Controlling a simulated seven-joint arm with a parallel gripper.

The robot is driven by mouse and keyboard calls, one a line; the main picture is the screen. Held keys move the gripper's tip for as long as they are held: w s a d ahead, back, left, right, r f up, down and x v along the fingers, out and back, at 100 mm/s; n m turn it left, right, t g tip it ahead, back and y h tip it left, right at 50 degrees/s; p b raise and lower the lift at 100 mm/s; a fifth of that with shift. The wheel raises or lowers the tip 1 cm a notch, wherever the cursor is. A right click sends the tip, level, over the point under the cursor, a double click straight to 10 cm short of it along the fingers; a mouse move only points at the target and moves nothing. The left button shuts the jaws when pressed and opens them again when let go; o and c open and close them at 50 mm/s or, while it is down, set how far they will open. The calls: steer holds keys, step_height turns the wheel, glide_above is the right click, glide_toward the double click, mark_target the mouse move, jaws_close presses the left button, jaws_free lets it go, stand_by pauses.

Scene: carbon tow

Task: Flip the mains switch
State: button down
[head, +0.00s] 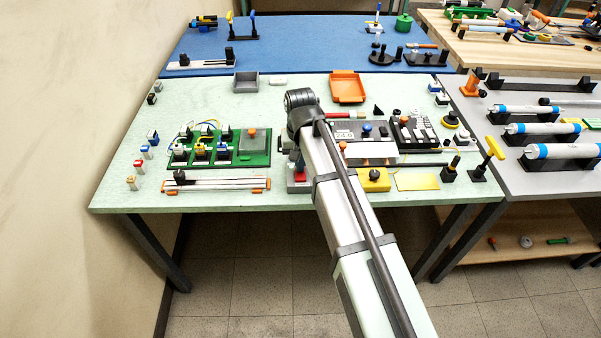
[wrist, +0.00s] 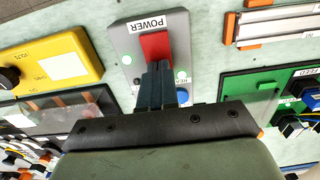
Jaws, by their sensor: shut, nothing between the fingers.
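The mains switch is a red rocker (wrist: 155,45) on a grey box (wrist: 122,42) labelled POWER, upper middle in the wrist view. My gripper (wrist: 160,66) is shut and empty, its fingertips over the lower edge of the red rocker. I cannot tell whether they touch it. The fingers hide the rocker's lower end and the middle of the box. A blue round part (wrist: 183,96) shows beside the fingers, with small pale green spots near it. In the head view the grey box (head: 291,187) shows beside my arm, which hides part of it and the fingertips.
A yellow box (wrist: 50,60) with a black knob stands left of the grey box in the wrist view. A green board (wrist: 250,85) and a rail fixture (wrist: 275,25) lie to the right. In the head view an orange tray (head: 347,88) and grey tray (head: 246,83) stand farther back.

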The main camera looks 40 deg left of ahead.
steer(key=shift+r, duration=3.45)
